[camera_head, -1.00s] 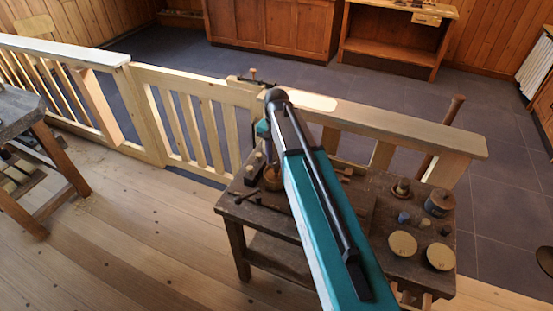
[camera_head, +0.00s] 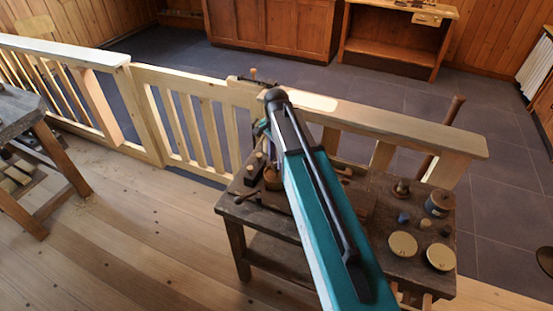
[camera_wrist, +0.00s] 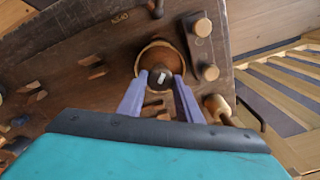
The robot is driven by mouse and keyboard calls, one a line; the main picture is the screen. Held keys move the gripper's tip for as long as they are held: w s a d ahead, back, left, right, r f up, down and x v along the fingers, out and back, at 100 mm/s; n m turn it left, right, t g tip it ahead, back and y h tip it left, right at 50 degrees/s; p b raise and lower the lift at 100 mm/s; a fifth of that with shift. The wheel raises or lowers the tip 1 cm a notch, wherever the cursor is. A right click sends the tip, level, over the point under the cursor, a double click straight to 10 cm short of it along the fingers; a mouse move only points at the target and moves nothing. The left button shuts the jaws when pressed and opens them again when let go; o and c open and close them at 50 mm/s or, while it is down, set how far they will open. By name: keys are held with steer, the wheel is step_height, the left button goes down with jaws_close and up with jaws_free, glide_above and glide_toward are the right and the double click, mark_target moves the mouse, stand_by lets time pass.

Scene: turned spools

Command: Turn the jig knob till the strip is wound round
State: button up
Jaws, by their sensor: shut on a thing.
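In the wrist view, my gripper (camera_wrist: 159,80) has its two purple fingers on either side of the dark jig knob (camera_wrist: 154,71) and is shut on it. A white mark shows on the knob's top. A curved, light-brown wooden band, the strip (camera_wrist: 158,43), stands around the knob on its far side. Its near part is hidden by the fingers and wrist, so I cannot tell whether it closes fully. In the head view my arm covers the gripper and knob; part of the round wooden piece (camera_head: 271,178) shows left of the arm.
The dark workbench (camera_head: 245,211) carries round wooden discs (camera_head: 403,244) and spools (camera_head: 440,203) at right. Wooden pegs (camera_wrist: 203,27) stand close right of the knob in the wrist view. A pale railing (camera_head: 200,95) runs behind the bench. Open floor (camera_head: 130,240) lies left.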

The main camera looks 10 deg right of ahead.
steer(key=shift+d, duration=0.1)
steer(key=o, duration=1)
steer(key=shift+o, duration=0.2)
steer(key=shift+r, duration=0.1)
step_height(320, 180, up, 14)
steer(key=b, duration=0.3)
stand_by(0.4)
